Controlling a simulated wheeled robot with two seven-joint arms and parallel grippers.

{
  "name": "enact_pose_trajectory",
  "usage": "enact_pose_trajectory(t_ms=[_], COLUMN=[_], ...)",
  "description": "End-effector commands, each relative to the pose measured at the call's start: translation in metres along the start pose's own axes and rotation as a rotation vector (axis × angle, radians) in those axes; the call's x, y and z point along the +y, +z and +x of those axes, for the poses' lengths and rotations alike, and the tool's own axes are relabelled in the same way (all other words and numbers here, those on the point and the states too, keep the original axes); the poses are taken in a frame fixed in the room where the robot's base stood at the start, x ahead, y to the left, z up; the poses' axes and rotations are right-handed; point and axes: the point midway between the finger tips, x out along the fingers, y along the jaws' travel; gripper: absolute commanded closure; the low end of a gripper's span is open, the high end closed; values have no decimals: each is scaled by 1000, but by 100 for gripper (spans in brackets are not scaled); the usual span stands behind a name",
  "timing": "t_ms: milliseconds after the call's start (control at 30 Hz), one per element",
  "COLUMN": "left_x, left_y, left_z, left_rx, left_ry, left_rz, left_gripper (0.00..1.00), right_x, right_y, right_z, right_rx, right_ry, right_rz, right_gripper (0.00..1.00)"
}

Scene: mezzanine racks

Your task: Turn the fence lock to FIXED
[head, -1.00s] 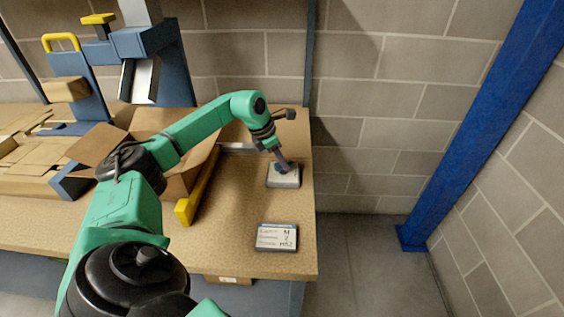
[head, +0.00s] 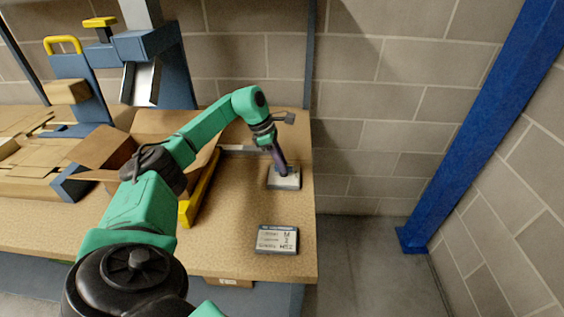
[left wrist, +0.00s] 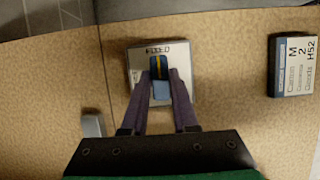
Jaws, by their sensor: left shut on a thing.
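The fence lock is a pale square plate (head: 289,184) near the bench's right edge, with a blue knob (left wrist: 161,88) in its middle. The knob carries a yellow stripe. In the left wrist view, small lettering that seems to read FIXED stands at the plate's top edge, and the stripe points roughly at it. My left gripper (head: 283,172) comes down on the lock from above. Its two dark fingers (left wrist: 162,80) are shut on the knob, one on each side. Other marks on the plate are too small to read or hidden by the fingers. My right gripper is out of view.
A card display (head: 277,240) reading M, 2, H52 lies at the bench's front right. A yellow-ended fence bar (head: 198,190) and an open cardboard box (head: 108,150) are left of the lock. A brick wall (head: 390,90) and blue post (head: 480,120) stand right.

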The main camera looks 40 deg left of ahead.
Motion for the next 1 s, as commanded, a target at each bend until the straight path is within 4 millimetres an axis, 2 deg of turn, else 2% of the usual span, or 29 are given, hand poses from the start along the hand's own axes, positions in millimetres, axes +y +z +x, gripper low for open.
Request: enact_pose_trajectory(t_ms=[200,233,300,600,733,867,1000], left_x=[1,1,1,0,1,1,2], left_y=[1,1,1,0,0,0,1], left_z=[-2,-2,-2,-1,-10,-36,-79], left_rx=[-2,-2,-2,-1,-2,-3,-5], left_ry=[4,4,4,2,4,7,9], left_rz=[2,2,1,0,1,1,0], left_gripper=[100,65,43,43,43,43,43], right_x=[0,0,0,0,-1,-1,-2], right_y=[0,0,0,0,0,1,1], right_z=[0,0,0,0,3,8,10], right_rx=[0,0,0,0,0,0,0], right_ry=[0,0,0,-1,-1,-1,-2], right_rz=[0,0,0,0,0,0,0], right_gripper=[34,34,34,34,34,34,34])
